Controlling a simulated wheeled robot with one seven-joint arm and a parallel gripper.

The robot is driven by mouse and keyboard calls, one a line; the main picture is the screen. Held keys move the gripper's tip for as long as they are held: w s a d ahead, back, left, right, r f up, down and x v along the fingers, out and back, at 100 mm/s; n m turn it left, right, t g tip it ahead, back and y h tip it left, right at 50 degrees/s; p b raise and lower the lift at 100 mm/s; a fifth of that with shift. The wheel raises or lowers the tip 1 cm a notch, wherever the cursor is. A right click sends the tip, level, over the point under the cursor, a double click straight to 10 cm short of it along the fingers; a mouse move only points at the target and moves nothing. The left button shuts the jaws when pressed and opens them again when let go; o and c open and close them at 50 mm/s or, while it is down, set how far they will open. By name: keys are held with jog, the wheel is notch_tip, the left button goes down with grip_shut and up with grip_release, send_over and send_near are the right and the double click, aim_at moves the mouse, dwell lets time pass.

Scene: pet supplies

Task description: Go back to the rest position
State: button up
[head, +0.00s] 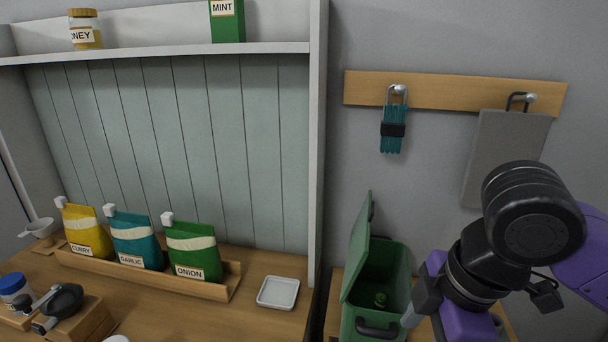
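My gripper (480,306) is at the lower right, on the end of my purple and black arm. Its dark fingers stand wide apart, one on each side of the wrist, and I see nothing held between them. The left finger, with a grey tip, is just right of a green bin (361,324). The bin's lid (357,255) stands up at its left side, so it is open.
Yellow CURRY (87,236), teal GARLIC (136,244) and green ONION (192,255) pouches stand in a wooden rack. A white dish (278,292) lies right of them. A teal bundle (394,130) and a grey board (507,150) hang from a wall rail (450,93).

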jog(key=w+a+r+m+t+y, duration=0.3)
jog(key=w+a+r+t+y, duration=0.5)
jog(key=a+r, duration=0.45)
jog(key=w+d+r+m+t+y, duration=0.1)
jog(key=d+r+m+t+y, duration=0.1)
jog(key=d+r+m+t, duration=0.4)
jog(key=s+d+f+m+t+h, duration=0.7)
jog(key=s+d+f+m+h, duration=0.35)
jog(key=m+h, duration=0.3)
jog(key=s+f+n+g, duration=0.2)
jog(key=s+f+g, duration=0.2)
jog(key=s+f, duration=0.6)
jog(key=s+f+n+g+y, duration=0.1)
jog(key=s+f+n+g, duration=0.2)
jog(key=s+f, duration=0.8)
jog(key=s+g, duration=0.1)
jog(key=s, duration=0.5)
jog(key=shift+s+n, duration=0.25)
jog(key=shift+n, duration=0.1)
